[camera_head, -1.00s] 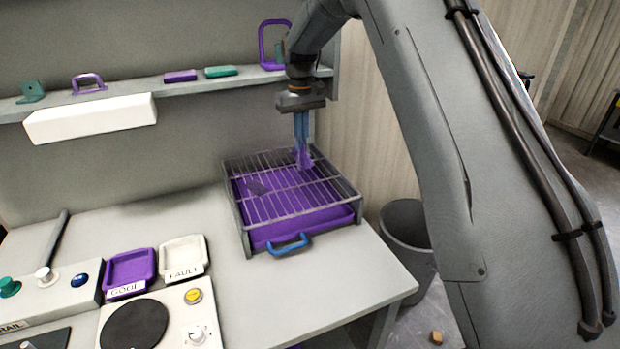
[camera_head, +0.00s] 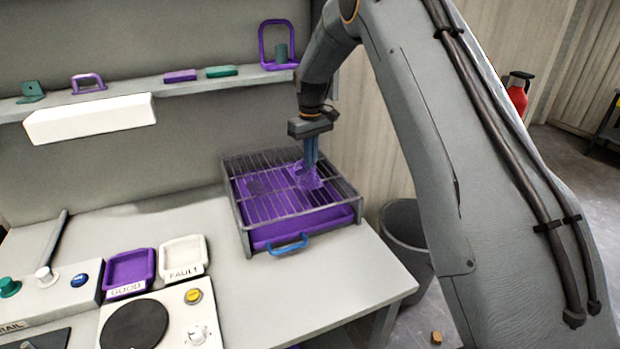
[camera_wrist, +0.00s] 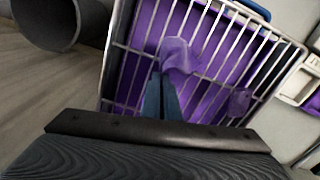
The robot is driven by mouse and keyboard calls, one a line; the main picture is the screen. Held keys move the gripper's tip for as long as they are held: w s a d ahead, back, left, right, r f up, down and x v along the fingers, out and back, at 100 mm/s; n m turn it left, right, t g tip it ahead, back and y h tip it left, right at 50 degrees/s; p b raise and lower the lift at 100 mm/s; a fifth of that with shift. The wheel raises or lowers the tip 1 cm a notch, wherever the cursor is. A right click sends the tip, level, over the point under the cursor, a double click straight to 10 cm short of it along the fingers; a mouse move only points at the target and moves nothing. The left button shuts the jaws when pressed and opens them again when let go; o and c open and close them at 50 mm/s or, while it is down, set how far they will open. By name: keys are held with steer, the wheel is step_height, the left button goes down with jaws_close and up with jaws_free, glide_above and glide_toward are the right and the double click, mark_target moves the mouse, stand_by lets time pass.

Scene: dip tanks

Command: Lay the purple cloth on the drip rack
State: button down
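The purple cloth (camera_head: 308,179) is at the tips of my gripper (camera_head: 311,165). Its lower part rests crumpled on the wires of the drip rack (camera_head: 305,212), toward the back right. In the wrist view the cloth (camera_wrist: 180,55) spreads over the bars just beyond my gripper's blue fingers (camera_wrist: 162,92). The fingers are close together and look shut on the cloth's edge. They point down and hide part of it. The rack (camera_wrist: 275,34) sits above a purple tray (camera_head: 305,229).
A second, darker purple patch (camera_head: 257,187) lies on the rack's left part. A blue handle (camera_head: 288,245) is on the tray's front. A shelf (camera_head: 150,92) with small parts runs along the wall behind. A grey bin (camera_head: 405,235) stands right of the bench.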

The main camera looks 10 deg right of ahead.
steer(key=shift+w+d+f, duration=0.1)
steer(key=shift+d+f, duration=0.15)
steer(key=shift+d, duration=0.65)
steer(key=shift+w+d+f, duration=0.1)
steer(key=shift+d+f, duration=0.15)
steer(key=shift+d, duration=0.65)
steer(key=c, duration=1.6)
jaws_free()
steer(key=shift+o, duration=0.2)
